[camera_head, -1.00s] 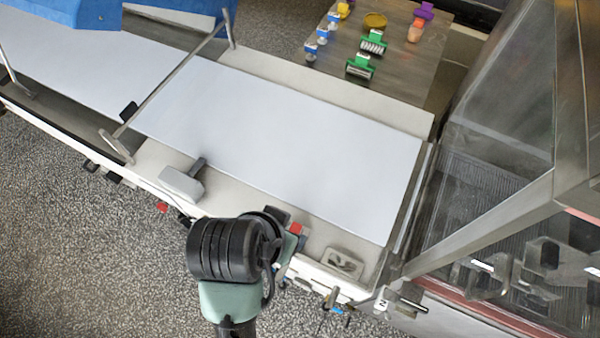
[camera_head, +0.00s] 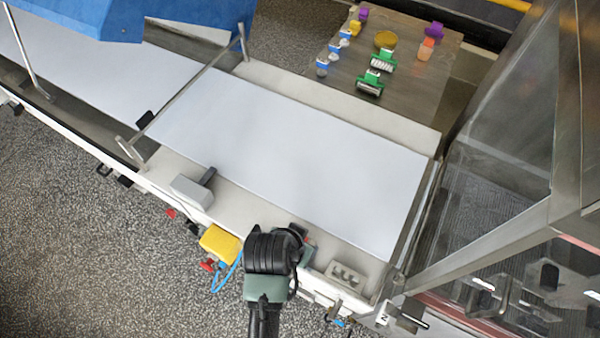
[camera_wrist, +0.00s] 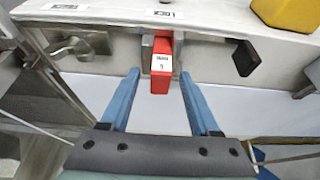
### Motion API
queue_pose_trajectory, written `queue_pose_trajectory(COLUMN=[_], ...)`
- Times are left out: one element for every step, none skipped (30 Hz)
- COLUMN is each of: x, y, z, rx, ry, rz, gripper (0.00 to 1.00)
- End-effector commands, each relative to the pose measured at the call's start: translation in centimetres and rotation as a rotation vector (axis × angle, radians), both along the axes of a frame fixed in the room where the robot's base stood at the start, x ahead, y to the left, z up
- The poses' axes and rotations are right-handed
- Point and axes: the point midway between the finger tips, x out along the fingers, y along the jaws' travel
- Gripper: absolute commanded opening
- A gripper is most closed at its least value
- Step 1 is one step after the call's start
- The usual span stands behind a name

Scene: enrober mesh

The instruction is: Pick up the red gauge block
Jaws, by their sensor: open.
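The red gauge block (camera_wrist: 161,66) with a white label stands at the pale ledge in the wrist view. Its near end shows between the two blue fingers of my gripper (camera_wrist: 159,75), with a visible gap on each side. My gripper is open and holds nothing. In the head view my arm covers the gripper and most of the block's spot; a small reddish patch shows just right of the arm, too little to identify surely.
The wide white belt (camera_head: 290,150) lies beside the ledge. A grey box (camera_head: 191,192) and a pale socketed block (camera_head: 345,275) stand on the ledge. A yellow box (camera_head: 220,243) hangs at its outer side. A dark-handled lever (camera_wrist: 245,57) is right of the block.

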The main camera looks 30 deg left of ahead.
Motion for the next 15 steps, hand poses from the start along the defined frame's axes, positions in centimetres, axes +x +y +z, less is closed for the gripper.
queue_pose_trajectory(x=[0.03,0.03,0.03,0.02,0.02,0.03,0.03,0.03,0.02,0.01,0.01,0.01,0.01,0.01,0.01], y=[0.01,0.01,0.01,0.01,0.01,0.01,0.01,0.01,0.01,0.01,0.01,0.01,0.01,0.01,0.01], z=[-0.09,-0.11,-0.11,-0.11,-0.10,-0.09,-0.09,-0.09,-0.08,-0.08,-0.08,-0.07,-0.07,-0.07,-0.07], rx=[0.000,0.000,0.000,0.000,0.000,0.000,0.000,0.000,0.000,0.000,0.000,0.000,0.000,0.000,0.000], ry=[0.000,0.000,0.000,0.000,0.000,0.000,0.000,0.000,0.000,0.000,0.000,0.000,0.000,0.000,0.000], rz=[0.000,0.000,0.000,0.000,0.000,0.000,0.000,0.000,0.000,0.000,0.000,0.000,0.000,0.000,0.000], gripper=[0.62,0.62,0.62,0.62,0.62,0.62,0.59,0.54,0.46,0.41,0.35,0.28,0.23,0.17,0.10])
